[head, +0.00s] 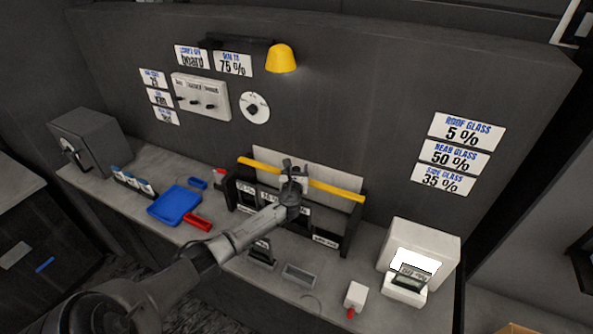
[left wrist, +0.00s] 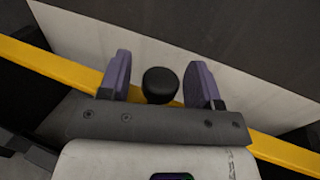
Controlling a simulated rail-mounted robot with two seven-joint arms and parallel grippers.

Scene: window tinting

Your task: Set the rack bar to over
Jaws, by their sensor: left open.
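The yellow rack bar (head: 337,190) runs across the upper front of a dark rack (head: 356,222) on the counter. It also crosses the left wrist view (left wrist: 62,67) at a slant. My left gripper (head: 292,167) is at the middle of the bar and hides that part in the head view. In the left wrist view the gripper (left wrist: 161,68) is open, with a purple finger on each side of a round black knob (left wrist: 160,83). The knob stands by the bar between the fingers. A gap shows on both sides of it. My right gripper is in neither view.
A pale panel (head: 325,173) stands behind the bar. A blue tray (head: 175,205) and a red item (head: 197,222) lie left of the rack. A white box with a lit screen (head: 428,246) stands right. A yellow lamp (head: 281,58) hangs above on the wall.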

